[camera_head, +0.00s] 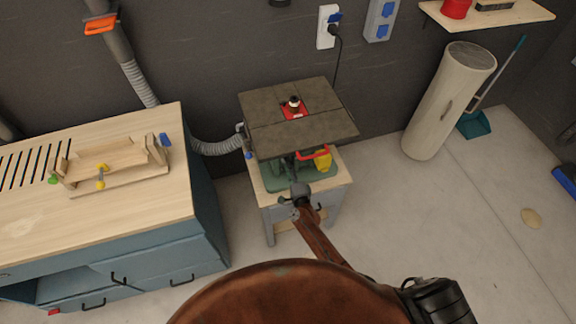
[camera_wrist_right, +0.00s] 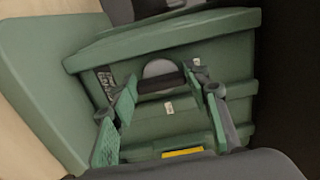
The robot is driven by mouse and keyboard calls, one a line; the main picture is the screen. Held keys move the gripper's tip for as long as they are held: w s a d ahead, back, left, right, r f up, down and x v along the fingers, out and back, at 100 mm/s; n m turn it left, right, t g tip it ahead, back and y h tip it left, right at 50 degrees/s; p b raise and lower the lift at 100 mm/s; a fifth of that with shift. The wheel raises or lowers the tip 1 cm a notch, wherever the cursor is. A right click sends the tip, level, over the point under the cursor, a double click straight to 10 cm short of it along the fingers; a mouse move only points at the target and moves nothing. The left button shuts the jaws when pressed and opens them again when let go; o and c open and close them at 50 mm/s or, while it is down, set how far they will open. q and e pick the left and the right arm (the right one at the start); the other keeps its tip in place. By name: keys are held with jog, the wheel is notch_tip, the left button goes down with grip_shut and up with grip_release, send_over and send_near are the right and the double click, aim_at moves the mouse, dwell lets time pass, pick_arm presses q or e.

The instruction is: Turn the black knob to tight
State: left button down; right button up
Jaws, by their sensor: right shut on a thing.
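The black knob (camera_wrist_right: 160,86) shows in the right wrist view as a dark bar in front of a pale round disc, on the side of a green machine housing (camera_wrist_right: 190,45). My right gripper (camera_wrist_right: 163,82) has its two fingers on either side of the knob and is shut on it. In the head view my right gripper (camera_head: 300,188) is at the front of the green machine body (camera_head: 322,178), below the dark tabletop (camera_head: 260,95). The knob is hidden in the head view. I cannot read a tight mark. My left gripper is not in view.
The dark tabletop overhangs just above my right gripper. A workbench (camera_head: 130,215) with a wooden jig (camera_head: 120,160) stands to the left. A grey hose (camera_head: 215,147) runs behind. A pale cylinder (camera_head: 445,105) leans at the right. The floor at right is mostly clear.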

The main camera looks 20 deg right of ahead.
jog(key=shift+f, duration=0.1)
jog(key=o, duration=1.2)
jog(key=shift+c, duration=0.2)
jog(key=s, duration=1.2)
jog(key=shift+d, duration=0.2)
